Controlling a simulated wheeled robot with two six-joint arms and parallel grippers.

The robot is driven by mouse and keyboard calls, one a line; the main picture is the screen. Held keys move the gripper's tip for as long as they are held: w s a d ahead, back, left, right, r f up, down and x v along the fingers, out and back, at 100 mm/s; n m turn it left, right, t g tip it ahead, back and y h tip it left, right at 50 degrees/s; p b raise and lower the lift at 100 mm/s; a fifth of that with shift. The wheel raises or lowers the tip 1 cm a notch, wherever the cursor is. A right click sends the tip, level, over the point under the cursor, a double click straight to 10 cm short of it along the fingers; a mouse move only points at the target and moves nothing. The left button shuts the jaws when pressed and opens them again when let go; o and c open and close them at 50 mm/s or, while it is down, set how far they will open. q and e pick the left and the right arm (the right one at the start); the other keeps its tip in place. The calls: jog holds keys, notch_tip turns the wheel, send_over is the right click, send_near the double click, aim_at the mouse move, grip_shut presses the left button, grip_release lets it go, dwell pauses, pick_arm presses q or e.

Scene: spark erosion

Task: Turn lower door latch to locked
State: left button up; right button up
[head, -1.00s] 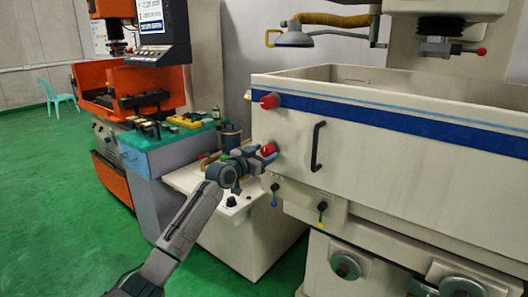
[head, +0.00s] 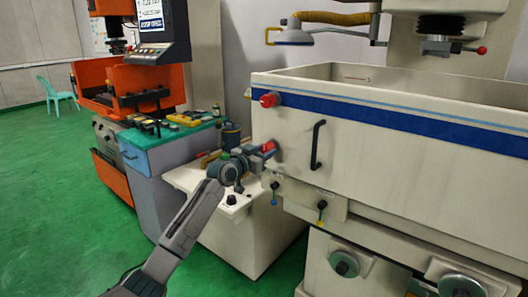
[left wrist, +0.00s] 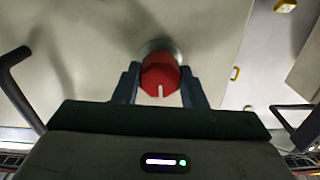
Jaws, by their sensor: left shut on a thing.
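The lower door latch (head: 268,147) is a red knob on the front left of the cream machine tank, below another red knob, the upper latch (head: 269,100). My left gripper (head: 259,153) reaches it from the left and is shut on it. In the left wrist view the red lower latch (left wrist: 160,77) sits between the two fingers of the left gripper (left wrist: 160,88), with a white mark on its face pointing down in the picture. The gripper hides part of the latch in the head view. My right gripper is not in view.
A black door handle (head: 317,146) stands out to the right of the latch. Small levers (head: 322,206) hang below the tank. A cream cabinet (head: 215,188) and a blue bench (head: 165,150) stand to the left. Green floor (head: 60,200) is clear further left.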

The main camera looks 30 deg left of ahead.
pick_arm(q)
jog(key=n+p, duration=0.2)
jog(key=n, duration=0.2)
jog(key=shift+r, duration=0.15)
jog(key=n+p, duration=0.2)
jog(key=n, duration=0.1)
jog(key=shift+n, duration=0.4)
jog(key=n+p, duration=0.3)
jog(key=n, duration=0.2)
jog(key=shift+n+p, duration=1.3)
jog(key=shift+n, duration=0.8)
jog(key=o, duration=1)
jog(key=s, duration=0.3)
jog(key=s+p, duration=0.1)
jog(key=s, duration=0.6)
jog(key=shift+s+a, duration=0.4)
